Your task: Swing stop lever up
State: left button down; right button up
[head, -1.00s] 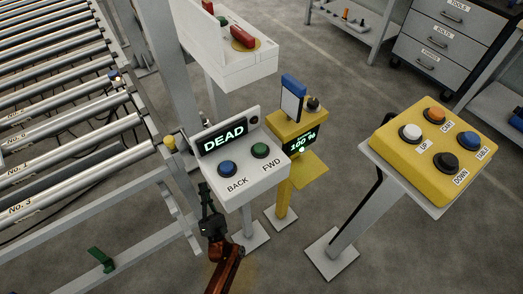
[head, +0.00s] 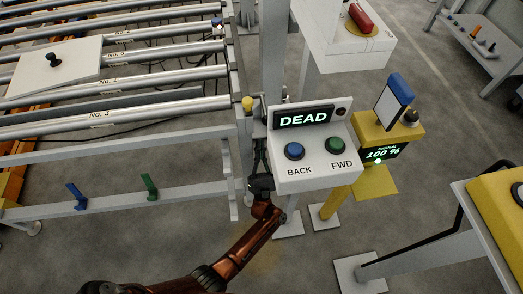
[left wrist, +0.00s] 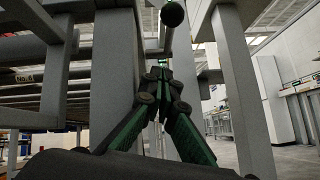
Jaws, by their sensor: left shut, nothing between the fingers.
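My left gripper (head: 260,145) is beside the left edge of the DEAD panel (head: 311,175), next to the conveyor's end post. In the left wrist view its green-and-black fingers (left wrist: 160,75) are closed together with nothing between them. A rod with a dark ball knob (left wrist: 173,14) stands just above and beyond the fingertips, apart from them. This may be the stop lever, but I cannot tell for sure. My right gripper is not in view.
The panel has a blue BACK button (head: 294,151) and a green FWD button (head: 336,145). The roller conveyor (head: 130,95) carries a white plate (head: 45,75). Blue (head: 77,195) and green (head: 149,187) brackets sit on its lower rail. A yellow post (head: 387,140) stands right.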

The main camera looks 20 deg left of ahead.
aim_at(264, 108)
pick_arm(q)
notch_tip(264, 108, up, 7)
jog(key=w, duration=0.2)
jog(key=shift+w, duration=0.35)
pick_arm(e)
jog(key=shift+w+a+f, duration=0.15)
pick_arm(q)
jog(key=shift+d+r, duration=0.1)
